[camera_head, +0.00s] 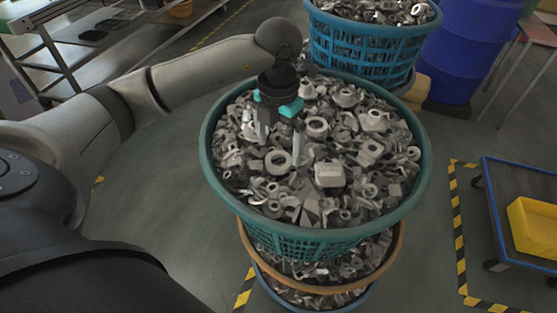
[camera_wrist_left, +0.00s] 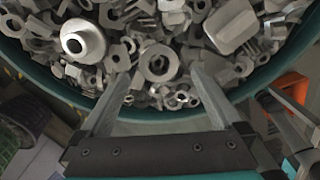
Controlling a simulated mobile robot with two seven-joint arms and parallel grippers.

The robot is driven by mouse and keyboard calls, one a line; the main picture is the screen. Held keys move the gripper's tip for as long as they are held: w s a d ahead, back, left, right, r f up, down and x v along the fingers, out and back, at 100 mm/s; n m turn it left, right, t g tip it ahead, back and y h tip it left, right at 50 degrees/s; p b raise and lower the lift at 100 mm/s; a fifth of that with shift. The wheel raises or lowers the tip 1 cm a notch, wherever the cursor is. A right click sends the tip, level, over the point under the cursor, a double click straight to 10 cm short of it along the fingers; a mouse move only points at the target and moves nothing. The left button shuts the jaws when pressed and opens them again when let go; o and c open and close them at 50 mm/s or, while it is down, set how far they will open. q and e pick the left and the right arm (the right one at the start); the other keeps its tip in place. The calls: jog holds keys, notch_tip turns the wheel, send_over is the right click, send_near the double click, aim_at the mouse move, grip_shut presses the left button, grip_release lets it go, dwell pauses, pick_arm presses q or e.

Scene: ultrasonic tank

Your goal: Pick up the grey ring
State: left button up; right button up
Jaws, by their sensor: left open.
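A grey ring (camera_head: 270,163) lies flat on top of the heap of grey metal parts in the green basket (camera_head: 214,172). It also shows in the left wrist view (camera_wrist_left: 147,62), just beyond my fingertips and roughly centred between them. My left gripper (camera_head: 281,148) points down over the heap with its fingers spread and nothing between them. In the left wrist view my gripper (camera_wrist_left: 159,77) is open, one finger on each side of the ring's near edge. I cannot tell the exact height of the fingertips above the ring. My right gripper is not in view.
Many loose parts crowd around the ring, including a pale block (camera_head: 329,175) and another round part (camera_wrist_left: 82,40). A blue basket (camera_head: 365,48) of parts stands behind, near a blue barrel (camera_head: 470,45). A blue cart (camera_head: 497,215) with a yellow bin (camera_head: 535,228) stands at the right.

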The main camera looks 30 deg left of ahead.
aim_at(278, 165)
pick_arm(q)
notch_tip(278, 165, down, 4)
jog(key=shift+w+a+r, duration=0.1)
jog(key=shift+r, duration=0.05)
jog(key=c, duration=1.4)
